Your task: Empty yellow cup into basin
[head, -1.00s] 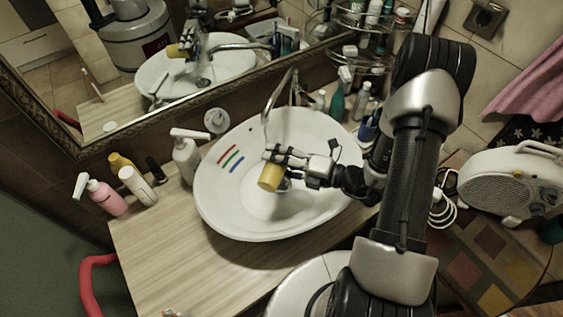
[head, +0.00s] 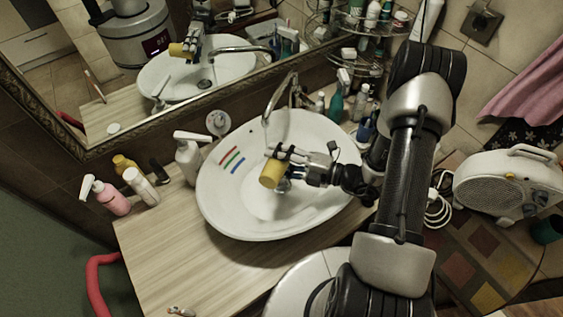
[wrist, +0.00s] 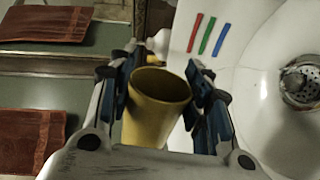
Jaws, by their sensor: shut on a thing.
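The yellow cup (head: 271,174) is held over the white basin (head: 225,205), tilted. In the wrist view the cup (wrist: 160,95) sits between the blue-padded fingers of my gripper (wrist: 160,85), which are shut on it. My gripper (head: 282,160) also shows in the head view, above the middle of the basin. In the wrist view the cup's mouth faces up in the picture and its inside looks yellow; I see no liquid or other contents. The drain (wrist: 299,84) is visible in the wrist view, to the right of the cup.
A curved faucet (head: 280,95) rises behind the basin. Red, green and blue marks (head: 231,160) lie on the basin's left inner wall. A white pump bottle (head: 188,160) and a pink one (head: 112,198) stand left.

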